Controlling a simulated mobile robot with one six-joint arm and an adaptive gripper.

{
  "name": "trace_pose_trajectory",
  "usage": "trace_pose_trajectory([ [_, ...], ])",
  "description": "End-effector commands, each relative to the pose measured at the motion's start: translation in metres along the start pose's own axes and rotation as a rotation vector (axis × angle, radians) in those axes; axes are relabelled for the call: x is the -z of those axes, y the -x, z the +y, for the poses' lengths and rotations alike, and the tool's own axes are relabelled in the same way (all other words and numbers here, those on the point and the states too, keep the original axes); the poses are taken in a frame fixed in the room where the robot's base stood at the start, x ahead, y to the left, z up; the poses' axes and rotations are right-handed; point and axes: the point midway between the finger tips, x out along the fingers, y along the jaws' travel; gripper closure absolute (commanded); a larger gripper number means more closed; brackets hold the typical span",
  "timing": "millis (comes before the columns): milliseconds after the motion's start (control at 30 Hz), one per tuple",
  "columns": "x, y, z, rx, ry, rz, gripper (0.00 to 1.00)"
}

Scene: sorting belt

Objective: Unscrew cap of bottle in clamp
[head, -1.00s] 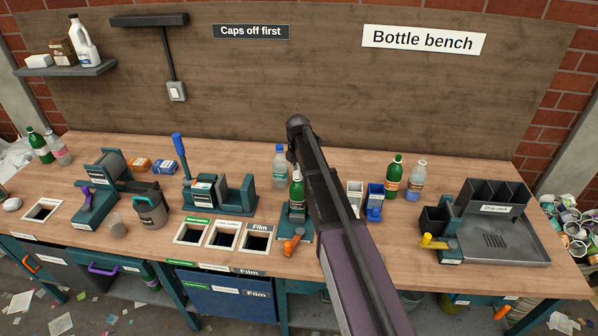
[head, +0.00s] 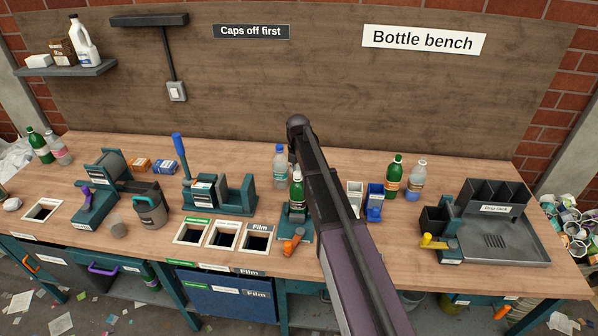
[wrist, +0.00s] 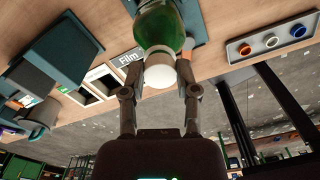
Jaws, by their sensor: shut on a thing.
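A green bottle (head: 297,193) stands upright in the teal clamp, which has an orange handle (head: 292,243), near the middle of the bench. In the wrist view the green bottle (wrist: 160,22) ends in a white cap (wrist: 159,76). My gripper (wrist: 160,68) has one finger on each side of the cap and is shut on it. In the head view my arm passes just right of the bottle and hides part of the clamp.
A clear bottle with a blue cap (head: 280,165) stands close behind the clamped bottle. Two bottles (head: 394,175) and a drip rack (head: 497,210) stand to the right.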

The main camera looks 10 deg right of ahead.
Motion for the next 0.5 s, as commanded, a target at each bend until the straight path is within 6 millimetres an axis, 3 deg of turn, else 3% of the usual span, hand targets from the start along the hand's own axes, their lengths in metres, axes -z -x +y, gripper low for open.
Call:
trace_pose_trajectory([
  [233, 0.0010, 0.0000, -0.0003, 0.000, 0.177, 0.002, 1.00],
  [500, 0.0009, 0.0000, -0.0004, 0.000, 0.228, 0.002, 1.00],
])
